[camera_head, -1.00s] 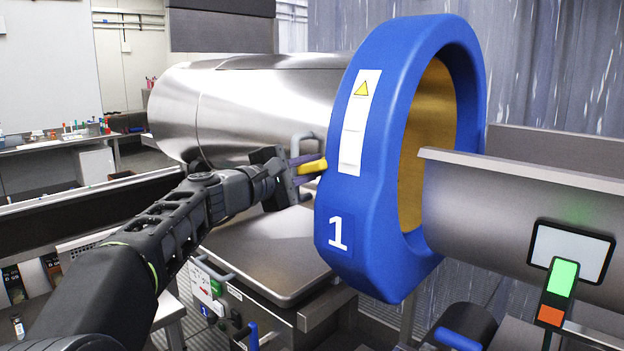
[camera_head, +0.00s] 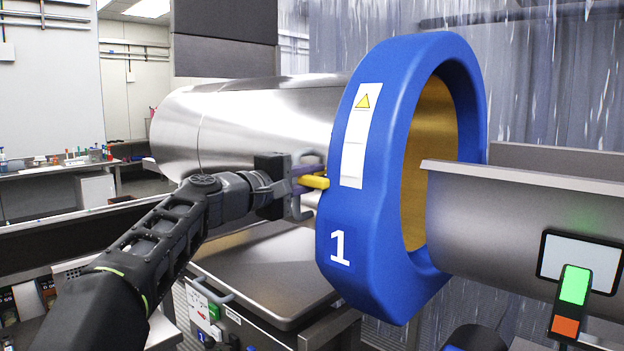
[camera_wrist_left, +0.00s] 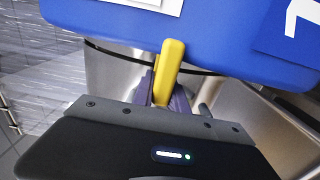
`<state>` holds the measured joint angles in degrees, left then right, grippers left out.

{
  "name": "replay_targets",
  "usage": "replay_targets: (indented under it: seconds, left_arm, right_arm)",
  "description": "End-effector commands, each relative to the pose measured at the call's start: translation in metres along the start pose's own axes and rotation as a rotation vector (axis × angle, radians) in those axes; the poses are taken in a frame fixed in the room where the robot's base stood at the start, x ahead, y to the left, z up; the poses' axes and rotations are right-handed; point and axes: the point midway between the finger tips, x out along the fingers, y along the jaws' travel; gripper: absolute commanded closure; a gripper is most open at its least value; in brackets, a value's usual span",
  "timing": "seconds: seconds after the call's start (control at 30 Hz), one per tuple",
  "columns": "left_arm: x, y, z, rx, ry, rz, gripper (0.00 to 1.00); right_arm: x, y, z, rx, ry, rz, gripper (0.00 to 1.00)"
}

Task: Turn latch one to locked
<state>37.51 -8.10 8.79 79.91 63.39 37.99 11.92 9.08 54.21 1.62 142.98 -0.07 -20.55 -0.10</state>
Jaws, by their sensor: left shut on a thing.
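The blue drum ring (camera_head: 350,272) marked 1 stands at the front of a steel drum (camera_head: 265,110). A yellow latch handle (camera_head: 316,182) sticks out from the ring's left side; it also shows in the left wrist view (camera_wrist_left: 170,68), against the blue ring (camera_wrist_left: 215,45). My left gripper (camera_head: 306,178) is shut on the yellow latch handle, with its purplish fingers around the handle's base in the wrist view (camera_wrist_left: 162,95). The wrist partly hides where the handle meets the ring. My right gripper is in neither view.
A steel trough (camera_head: 520,215) runs into the ring's opening from the right. A panel with green and orange buttons (camera_head: 570,300) stands before it. A steel-topped cabinet (camera_head: 265,270) lies below the drum, under my left forearm.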

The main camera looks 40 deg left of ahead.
Motion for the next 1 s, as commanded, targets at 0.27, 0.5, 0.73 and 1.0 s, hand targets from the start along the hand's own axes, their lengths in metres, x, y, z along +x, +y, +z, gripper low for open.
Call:
replay_targets:
  seconds: [0.27,0.5,0.73,1.0]
  left_arm:
    - [0.000,0.000,0.001,0.000,-0.001,0.000,0.65]
    - [0.000,0.000,0.000,0.000,-0.001,0.000,0.60]
    - [-0.009,-0.001,0.000,0.000,0.000,0.000,0.60]
    - [-0.051,-0.002,0.000,0.000,0.001,0.002,0.60]
  right_arm:
    - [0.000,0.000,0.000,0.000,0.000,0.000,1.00]
    - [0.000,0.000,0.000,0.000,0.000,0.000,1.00]
    - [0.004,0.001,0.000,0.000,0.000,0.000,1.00]
    - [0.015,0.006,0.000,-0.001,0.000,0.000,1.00]
